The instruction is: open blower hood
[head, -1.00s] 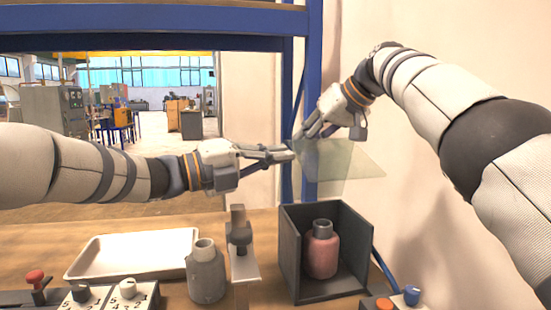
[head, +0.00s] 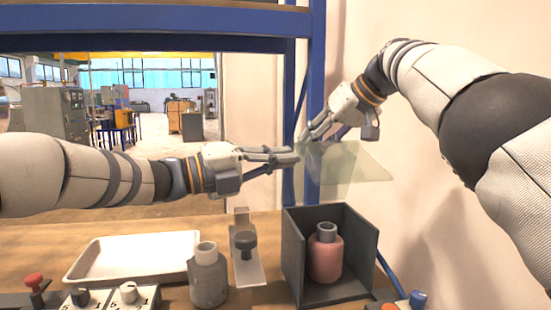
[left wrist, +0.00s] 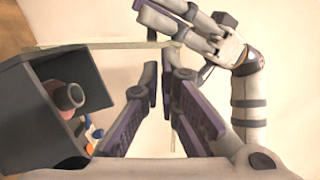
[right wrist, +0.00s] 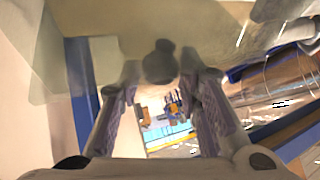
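The clear blower hood (head: 350,168) hangs tilted above the dark open-fronted box (head: 362,240), beside the blue post. A pink bottle (head: 325,262) with a grey neck stands in the box. My left gripper (head: 297,156) is at the hood's left edge. In the left wrist view its fingers (left wrist: 168,75) are partly open with a narrow gap; contact with the hood is unclear. My right gripper (head: 308,138) is at the hood's upper left. In the right wrist view its fingers (right wrist: 165,85) are wide apart, with a round dark knob (right wrist: 160,62) between or beyond them.
A white tray (head: 130,258), a grey bottle (head: 207,278) and a stand with a dark knob (head: 245,245) are left of the box. Control panels with knobs (head: 128,295) line the front edge. A blue frame post (head: 312,100) stands close behind the grippers.

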